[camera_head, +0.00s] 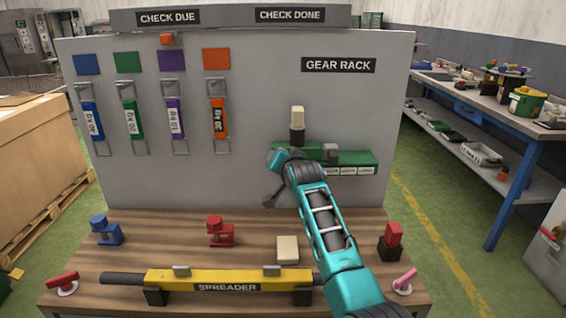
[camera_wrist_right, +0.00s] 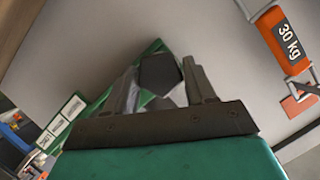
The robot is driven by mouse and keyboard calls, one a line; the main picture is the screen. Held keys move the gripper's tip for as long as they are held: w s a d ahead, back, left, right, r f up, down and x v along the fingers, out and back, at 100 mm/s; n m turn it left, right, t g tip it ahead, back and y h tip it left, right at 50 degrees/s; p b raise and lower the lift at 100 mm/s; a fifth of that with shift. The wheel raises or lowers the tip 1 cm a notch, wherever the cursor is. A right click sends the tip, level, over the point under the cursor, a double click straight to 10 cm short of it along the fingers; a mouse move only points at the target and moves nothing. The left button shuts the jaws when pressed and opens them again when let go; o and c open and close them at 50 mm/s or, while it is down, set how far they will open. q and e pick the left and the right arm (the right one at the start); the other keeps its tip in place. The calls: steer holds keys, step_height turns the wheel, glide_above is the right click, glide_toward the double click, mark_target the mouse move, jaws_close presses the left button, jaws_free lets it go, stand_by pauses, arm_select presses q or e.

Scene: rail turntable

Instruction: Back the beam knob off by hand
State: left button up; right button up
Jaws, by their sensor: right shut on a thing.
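My right arm reaches up across the bench to the left end of the green gear rack shelf (camera_head: 355,157) on the grey board. In the right wrist view my right gripper (camera_wrist_right: 162,66) is shut on a dark, six-sided knob (camera_wrist_right: 158,76), with one finger on each side. Green shelf surface shows behind it. In the head view the wrist hides the knob and most of the fingers. The yellow spreader beam (camera_head: 220,275) lies across the front of the bench on black supports. My left gripper is not in view.
A cream-and-black piece (camera_head: 297,118) and a grey block (camera_head: 330,152) stand at the shelf. Blue (camera_head: 107,232) and red (camera_head: 219,232) clamp-like pieces, a cream block (camera_head: 287,249) and a red-and-black piece (camera_head: 391,240) stand on the bench. Coloured tags hang at the board's left.

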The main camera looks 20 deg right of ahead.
steer(key=shift+a+n+g+h, duration=0.15)
steer(key=shift+n+g+h, duration=0.25)
steer(key=shift+n+h, duration=0.8)
steer(key=shift+n+y, duration=0.3)
steer(key=shift+n, duration=0.1)
steer(key=o, duration=1)
steer(key=shift+c, duration=0.2)
steer(key=shift+r, duration=0.1)
steer(key=v, duration=1.3)
